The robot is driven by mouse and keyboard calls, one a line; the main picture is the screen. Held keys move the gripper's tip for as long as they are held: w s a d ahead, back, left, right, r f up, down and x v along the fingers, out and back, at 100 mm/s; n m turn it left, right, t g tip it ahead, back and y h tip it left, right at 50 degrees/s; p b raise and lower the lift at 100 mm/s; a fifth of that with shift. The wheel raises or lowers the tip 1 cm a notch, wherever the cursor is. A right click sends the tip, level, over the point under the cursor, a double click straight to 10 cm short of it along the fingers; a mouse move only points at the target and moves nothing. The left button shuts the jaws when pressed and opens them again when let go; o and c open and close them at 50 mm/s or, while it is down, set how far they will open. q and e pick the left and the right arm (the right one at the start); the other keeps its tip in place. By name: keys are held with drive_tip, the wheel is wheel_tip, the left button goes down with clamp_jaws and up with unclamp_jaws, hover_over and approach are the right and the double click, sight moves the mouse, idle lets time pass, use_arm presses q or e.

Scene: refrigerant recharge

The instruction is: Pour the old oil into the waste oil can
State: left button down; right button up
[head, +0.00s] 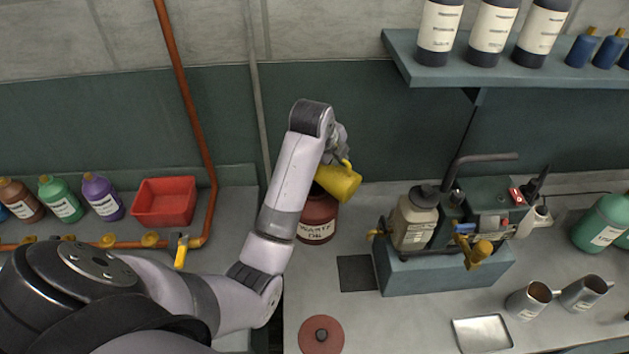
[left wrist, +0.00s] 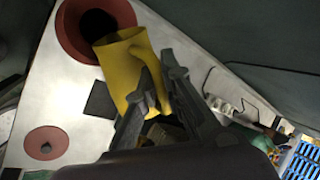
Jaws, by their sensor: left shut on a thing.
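A yellow cup (head: 340,183) is tilted on its side above the red waste oil can (head: 317,222), whose label reads "waste oil". In the left wrist view the yellow cup (left wrist: 122,72) overlaps the edge of the red can (left wrist: 72,35), whose dark opening shows. I cannot tell whether oil is flowing or how much is in the cup. My left gripper (head: 341,152) is shut on the cup's handle; its fingers (left wrist: 158,70) also show in the left wrist view. The round red lid (head: 321,336) lies apart on the counter. My right gripper is not in view.
A machine on a blue base (head: 440,274) stands right of the can. A dark square pad (head: 357,273) lies between. Two metal cups (head: 528,300) and a metal tray (head: 482,334) lie front right. A red bin (head: 164,202) stands left, beside an orange pipe (head: 187,95).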

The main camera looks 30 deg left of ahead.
use_arm(q)
drive_tip(key=shift+a+r+h, duration=0.3)
drive_tip(key=shift+a+h, duration=0.2)
idle(0.5)
drive_tip(key=shift+w+a+r+n+h, duration=0.15)
drive_tip(key=shift+a+n+h, duration=0.1)
drive_tip(key=shift+a+h, duration=0.4)
drive_tip(key=shift+a+r+n+h, duration=0.15)
drive_tip(key=shift+a+n+h, duration=0.1)
drive_tip(key=shift+a+h, duration=0.4)
idle(0.5)
drive_tip(key=shift+a, duration=0.15)
drive_tip(key=a+f+n+h+b, duration=0.2)
drive_tip(key=a+h+b, duration=0.4)
drive_tip(key=a+b, duration=0.1)
drive_tip(key=shift+w+a+n+h+b, duration=0.35)
drive_tip(key=shift+a+n+h, duration=0.05)
drive_tip(key=shift+a, duration=0.2)
idle(0.8)
